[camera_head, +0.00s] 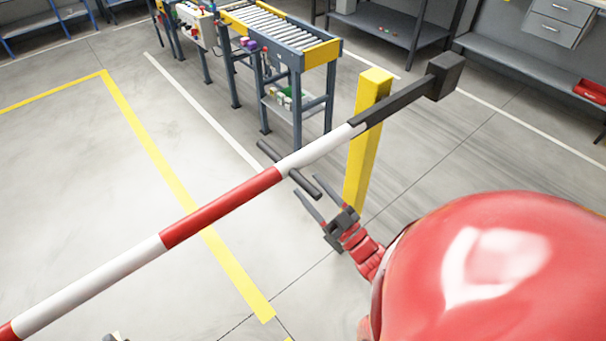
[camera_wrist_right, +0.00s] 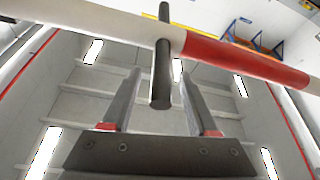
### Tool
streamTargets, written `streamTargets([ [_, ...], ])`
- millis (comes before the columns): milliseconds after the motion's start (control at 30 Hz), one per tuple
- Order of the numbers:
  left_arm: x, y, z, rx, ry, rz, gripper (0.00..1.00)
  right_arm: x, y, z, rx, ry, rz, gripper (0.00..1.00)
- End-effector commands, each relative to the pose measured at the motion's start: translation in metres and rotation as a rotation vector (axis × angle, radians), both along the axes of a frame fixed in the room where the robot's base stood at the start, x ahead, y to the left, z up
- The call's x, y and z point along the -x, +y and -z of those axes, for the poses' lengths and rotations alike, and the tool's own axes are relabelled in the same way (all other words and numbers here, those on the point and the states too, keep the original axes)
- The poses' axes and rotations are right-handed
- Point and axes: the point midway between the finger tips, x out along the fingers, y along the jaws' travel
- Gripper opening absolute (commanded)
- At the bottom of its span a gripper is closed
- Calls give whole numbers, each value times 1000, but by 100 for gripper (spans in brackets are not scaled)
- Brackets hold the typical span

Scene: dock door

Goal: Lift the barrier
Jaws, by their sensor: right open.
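The barrier (camera_head: 222,206) is a long red-and-white striped pole, slanting from the lower left up to the right in the head view. Its dark end with a block-shaped weight (camera_head: 445,76) passes the top of a yellow post (camera_head: 367,135). A dark round handle bar (camera_head: 273,156) crosses the pole; it also shows in the right wrist view (camera_wrist_right: 161,75). My right gripper (camera_head: 307,186) is open, with the handle's near end between its two fingers in the picture. The fingers look apart from the handle. A small piece at the bottom edge may be my left gripper (camera_head: 115,337); its jaws are hidden.
A roller conveyor (camera_head: 270,22) stands behind the barrier. A workbench (camera_head: 385,30) and a grey shelf with a red bin (camera_head: 592,91) line the back right. Yellow tape (camera_head: 185,195) marks the floor, which is clear at left.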

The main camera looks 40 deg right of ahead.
Motion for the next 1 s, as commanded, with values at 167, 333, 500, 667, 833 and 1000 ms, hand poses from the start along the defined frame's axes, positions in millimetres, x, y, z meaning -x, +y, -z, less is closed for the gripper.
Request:
streamTargets([
  [167, 0, 0, -4, 0, 0, 0, 50, -27, 5, -12, -1, -1, -1, 59],
  [333, 0, 0, -4, 0, 0, 0, 50, -38, 7, -16, 0, -2, -1, 59],
  [500, 0, 0, -4, 0, 0, 0, 50, -39, 7, -16, -1, 0, 0, 59],
  [667, 0, 0, -4, 0, 0, 0, 50, -39, 6, -16, -1, 0, 0, 52],
  [833, 0, 0, -4, 0, 0, 0, 50, -39, 6, -16, -1, 1, 0, 22],
  [1000, 0, 0, -4, 0, 0, 0, 50, -39, 6, -16, -1, 1, 1, 0],
])
